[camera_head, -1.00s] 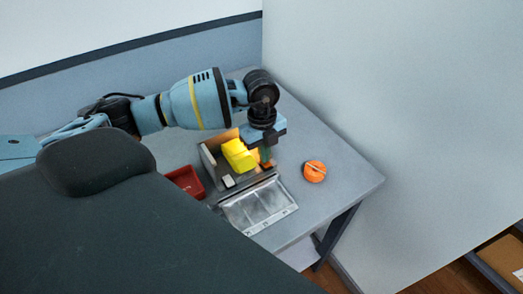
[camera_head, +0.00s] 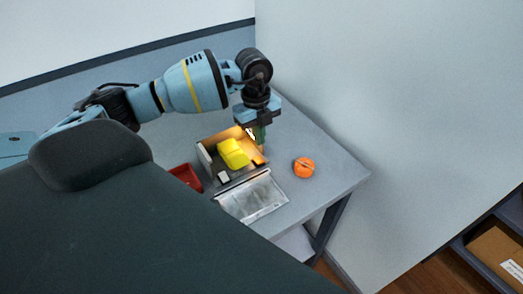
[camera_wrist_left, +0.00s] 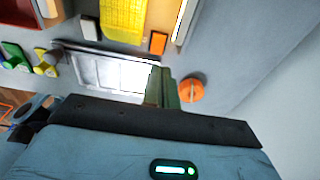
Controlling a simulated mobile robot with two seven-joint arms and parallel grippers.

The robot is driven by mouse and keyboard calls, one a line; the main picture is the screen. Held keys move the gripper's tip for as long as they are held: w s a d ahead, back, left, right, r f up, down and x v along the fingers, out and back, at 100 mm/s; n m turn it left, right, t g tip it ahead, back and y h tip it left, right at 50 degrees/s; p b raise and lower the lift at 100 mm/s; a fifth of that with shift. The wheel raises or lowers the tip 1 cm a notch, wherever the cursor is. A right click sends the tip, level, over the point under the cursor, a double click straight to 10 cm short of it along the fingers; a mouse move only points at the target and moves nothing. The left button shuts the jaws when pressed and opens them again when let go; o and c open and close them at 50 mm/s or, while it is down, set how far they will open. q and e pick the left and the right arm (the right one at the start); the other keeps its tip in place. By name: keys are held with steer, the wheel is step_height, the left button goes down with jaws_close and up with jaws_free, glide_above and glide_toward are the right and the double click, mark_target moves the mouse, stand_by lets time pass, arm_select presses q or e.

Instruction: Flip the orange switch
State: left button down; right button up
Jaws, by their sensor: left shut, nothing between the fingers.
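In the head view the switch is too small to make out clearly near the gripper. My left gripper (camera_head: 261,145) points down at the box's right side, its green fingers shut and empty. In the left wrist view its fingertips (camera_wrist_left: 165,82) appear below the switch in the picture, apart from it. I cannot tell the height gap. My right gripper is not in view.
A round orange object (camera_head: 304,167) stands on the grey table (camera_head: 325,180), right of the box. A wall rises beyond the table's right edge.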

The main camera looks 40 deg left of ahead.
arm_select(q)
step_height(320, 180, up, 7)
steer(key=a, duration=0.1)
steer(key=shift+a+r, duration=0.2)
steer(key=shift+a, duration=0.05)
steer(key=shift+w, duration=0.1)
steer(key=shift+f, duration=0.1)
stand_by(0.4)
